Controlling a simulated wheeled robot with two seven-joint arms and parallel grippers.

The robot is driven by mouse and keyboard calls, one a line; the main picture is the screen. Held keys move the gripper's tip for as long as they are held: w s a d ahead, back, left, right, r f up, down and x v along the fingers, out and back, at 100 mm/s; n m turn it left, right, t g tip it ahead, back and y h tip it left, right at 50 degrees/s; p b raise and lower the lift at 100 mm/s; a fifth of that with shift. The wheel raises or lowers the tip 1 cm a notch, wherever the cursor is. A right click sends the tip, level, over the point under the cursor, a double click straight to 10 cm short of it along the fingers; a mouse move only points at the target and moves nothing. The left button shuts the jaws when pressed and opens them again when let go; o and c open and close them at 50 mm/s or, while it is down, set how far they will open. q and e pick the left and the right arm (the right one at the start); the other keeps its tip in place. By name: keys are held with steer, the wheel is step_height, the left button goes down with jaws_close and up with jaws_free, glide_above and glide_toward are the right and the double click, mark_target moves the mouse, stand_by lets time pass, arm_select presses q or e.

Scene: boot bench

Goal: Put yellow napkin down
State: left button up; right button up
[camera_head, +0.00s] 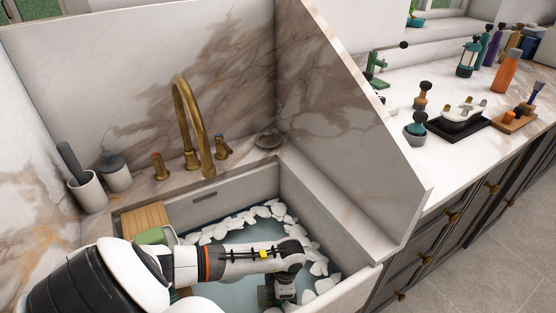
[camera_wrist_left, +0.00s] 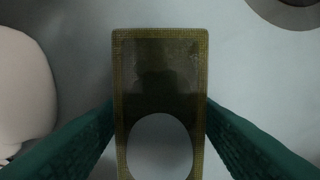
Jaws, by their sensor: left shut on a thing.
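The yellow napkin (camera_wrist_left: 160,50) shows in the left wrist view as a flat, dark upright rectangle with a yellow woven border. My left gripper (camera_wrist_left: 158,120) has its green fingers on both sides of it and is shut on it. A pale oval covers or cuts into its lower middle; I cannot tell which. In the head view my left gripper (camera_head: 284,296) reaches down into the sink (camera_head: 335,228), near its front right. The napkin cannot be made out there. My right gripper is in neither view.
White, stone-like pieces (camera_head: 215,233) ring the bluish sink floor. A brass faucet (camera_head: 190,115) stands behind. A wooden board (camera_head: 146,219) and a green item (camera_head: 153,236) are at the sink's left. A tall marble panel (camera_head: 340,130) separates the sink from the right counter, which holds bottles.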

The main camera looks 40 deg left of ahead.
arm_select(q)
steer(key=shift+f, duration=0.15)
steer(key=o, duration=0.9)
steer(key=shift+o, duration=0.2)
step_height(320, 180, up, 12)
steer(key=w+d, duration=0.1)
steer(key=shift+w, duration=0.2)
